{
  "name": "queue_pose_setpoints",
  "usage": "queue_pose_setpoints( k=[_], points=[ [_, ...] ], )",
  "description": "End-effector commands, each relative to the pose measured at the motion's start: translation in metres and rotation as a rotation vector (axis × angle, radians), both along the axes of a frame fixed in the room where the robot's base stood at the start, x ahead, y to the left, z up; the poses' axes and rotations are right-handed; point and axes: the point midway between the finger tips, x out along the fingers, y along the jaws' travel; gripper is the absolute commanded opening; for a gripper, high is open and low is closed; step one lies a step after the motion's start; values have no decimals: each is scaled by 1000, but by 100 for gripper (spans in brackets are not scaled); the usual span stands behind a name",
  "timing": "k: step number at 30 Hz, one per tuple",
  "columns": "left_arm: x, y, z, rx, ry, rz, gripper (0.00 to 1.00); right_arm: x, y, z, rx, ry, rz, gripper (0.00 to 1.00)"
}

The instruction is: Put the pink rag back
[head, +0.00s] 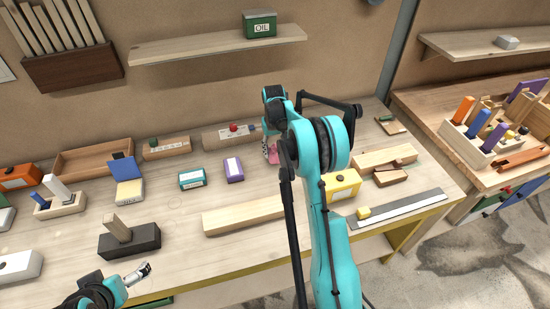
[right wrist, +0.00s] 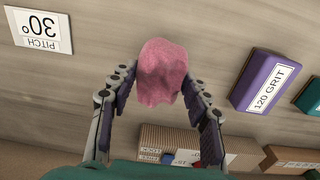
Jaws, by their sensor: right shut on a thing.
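The pink rag (right wrist: 163,72) is bunched between the two fingers of my right gripper (right wrist: 165,88) in the right wrist view. The fingers are shut on it, one on each side. In the head view a small pink part of the rag (head: 273,155) shows beside my right arm, near the back of the bench. My arm hides most of the gripper there. I cannot tell whether the rag touches the bench top. My left gripper (head: 138,273) is low at the left, by the bench's front edge, away from the rag. Its jaws are too small to read.
A purple 120 GRIT block (right wrist: 272,80) and a PITCH 30° card (right wrist: 39,30) lie near the rag. A long wooden block (head: 228,136) with a red knob stands at the back. A pale beam (head: 243,215) and a yellow box (head: 342,184) lie nearer the front.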

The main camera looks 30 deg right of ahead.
Motion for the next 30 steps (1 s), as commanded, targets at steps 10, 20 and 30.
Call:
queue_pose_setpoints(
  k=[10, 20, 30],
  points=[
    [0, 0, -13, 0, 0, 0, 100, 0, 0, -40, 0, 0, 0, 24],
    [0, 0, -15, 0, 0, 0, 100, 0, 0, -43, 0, 0, 0, 24],
    [0, 0, -14, 0, 0, 0, 100, 0, 0, -42, 0, 0, 0, 68]
  ],
)
